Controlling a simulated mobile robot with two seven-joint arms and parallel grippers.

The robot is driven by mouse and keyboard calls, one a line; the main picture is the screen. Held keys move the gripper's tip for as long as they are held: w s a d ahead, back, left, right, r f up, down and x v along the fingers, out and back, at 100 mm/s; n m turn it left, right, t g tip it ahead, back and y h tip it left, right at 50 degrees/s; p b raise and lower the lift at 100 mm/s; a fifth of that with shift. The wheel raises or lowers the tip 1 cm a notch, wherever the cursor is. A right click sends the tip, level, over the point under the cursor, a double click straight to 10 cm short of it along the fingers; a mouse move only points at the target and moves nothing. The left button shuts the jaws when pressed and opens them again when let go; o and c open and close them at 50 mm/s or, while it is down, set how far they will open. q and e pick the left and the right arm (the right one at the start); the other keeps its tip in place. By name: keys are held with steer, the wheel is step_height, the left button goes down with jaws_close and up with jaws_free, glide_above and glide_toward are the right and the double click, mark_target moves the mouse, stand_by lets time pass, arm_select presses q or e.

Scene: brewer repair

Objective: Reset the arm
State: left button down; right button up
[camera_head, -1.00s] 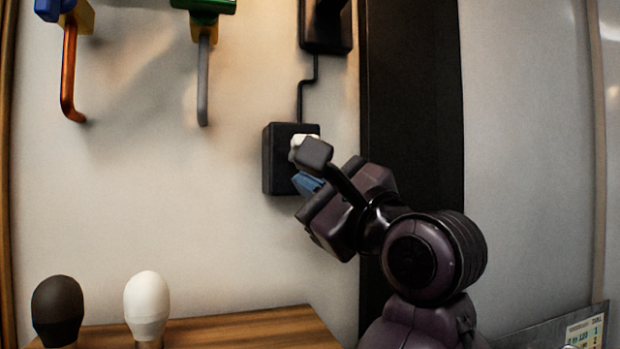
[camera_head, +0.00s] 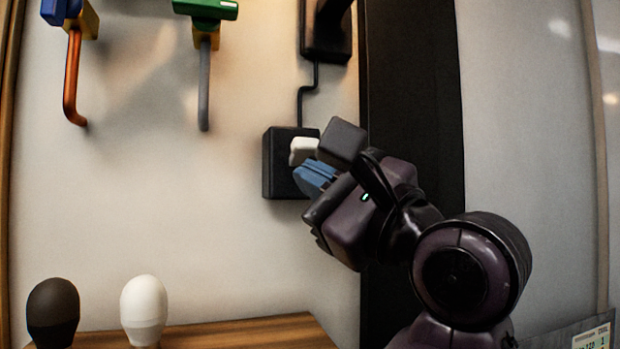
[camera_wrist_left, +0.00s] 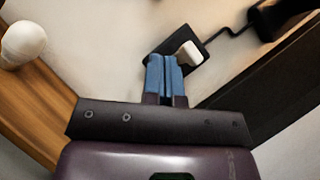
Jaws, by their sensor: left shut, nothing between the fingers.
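My left gripper (camera_head: 308,176) has blue fingers, closed together and empty. In the head view it is in front of the lower right of a black wall box (camera_head: 281,165). A white switch-like block (camera_head: 303,151) sticks out of that box, just above the fingertips. The left wrist view shows the shut blue fingers (camera_wrist_left: 163,62) with the black box (camera_wrist_left: 183,45) and the white block (camera_wrist_left: 188,53) beyond them. The fingers overlap the box in the picture; a small gap or contact cannot be told. My right gripper is not in view.
A black cable (camera_head: 302,100) runs up from the box to a black fixture (camera_head: 326,35). Copper (camera_head: 72,80) and grey (camera_head: 204,85) pipes hang at upper left. Dark (camera_head: 53,312) and white (camera_head: 144,310) rounded knobs stand by a wooden surface (camera_head: 245,333). The wall between is clear.

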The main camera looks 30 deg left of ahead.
arm_select(q)
steer(key=d+m+t+h, duration=0.1)
steer(key=d+t, duration=0.1)
steer(key=shift+w+d+f+m+t+h, duration=0.1)
steer(key=shift+d+f+m+t+h, duration=0.3)
steer(key=w+a+p, duration=0.2)
steer(key=w+a, duration=0.2)
steer(key=a, duration=0.1)
steer(key=shift+w+a, duration=0.4)
steer(key=shift+w, duration=0.1)
